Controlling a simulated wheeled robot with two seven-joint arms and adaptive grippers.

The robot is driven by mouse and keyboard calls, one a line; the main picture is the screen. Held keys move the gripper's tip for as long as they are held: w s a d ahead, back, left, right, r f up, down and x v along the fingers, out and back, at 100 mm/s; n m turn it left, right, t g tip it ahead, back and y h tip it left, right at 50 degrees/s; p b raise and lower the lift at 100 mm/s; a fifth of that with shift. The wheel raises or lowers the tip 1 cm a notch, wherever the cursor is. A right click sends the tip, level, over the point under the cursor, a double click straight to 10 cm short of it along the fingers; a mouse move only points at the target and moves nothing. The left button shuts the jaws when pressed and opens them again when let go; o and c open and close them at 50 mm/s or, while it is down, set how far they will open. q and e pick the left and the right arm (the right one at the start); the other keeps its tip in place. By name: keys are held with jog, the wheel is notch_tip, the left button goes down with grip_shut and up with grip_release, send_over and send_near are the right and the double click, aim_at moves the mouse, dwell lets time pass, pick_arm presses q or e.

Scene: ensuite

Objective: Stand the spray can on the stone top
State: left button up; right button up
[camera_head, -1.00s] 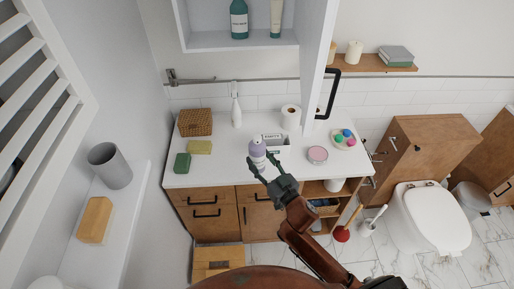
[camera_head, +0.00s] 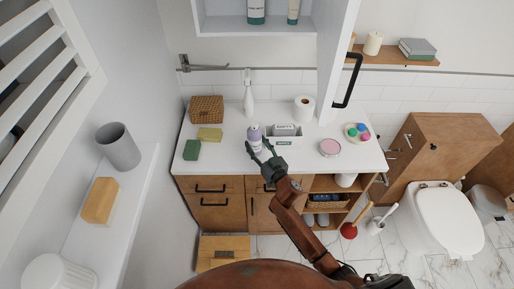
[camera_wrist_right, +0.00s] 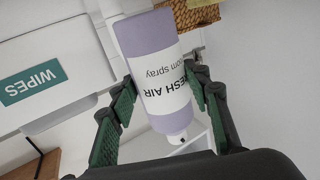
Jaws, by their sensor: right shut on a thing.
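The spray can (camera_head: 254,136) is lavender with a white label. In the right wrist view the can (camera_wrist_right: 158,75) shows close up, with its label text upside down. My right gripper (camera_head: 262,152) is shut on it, with a green-padded finger on each side. The can looks upright in the head view. It is over the white stone top (camera_head: 225,165), left of the wipes box (camera_head: 285,133). I cannot tell whether its base touches the top. My left gripper is not in view.
A wicker basket (camera_head: 207,108), a yellow sponge (camera_head: 209,134), a green block (camera_head: 192,150) and a white bottle (camera_head: 249,100) stand to the left and behind.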

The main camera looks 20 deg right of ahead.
jog(key=shift+f, duration=0.75)
jog(key=o, duration=1)
jog(key=shift+f, duration=0.2)
jog(key=shift+r, duration=0.15)
jog(key=s, duration=0.4)
jog(key=s+d, duration=0.1)
jog(key=s, duration=0.3)
jog(key=s+d, duration=0.1)
jog(key=s, duration=0.3)
jog(key=shift+d, duration=0.15)
jog(key=shift+d, duration=0.1)
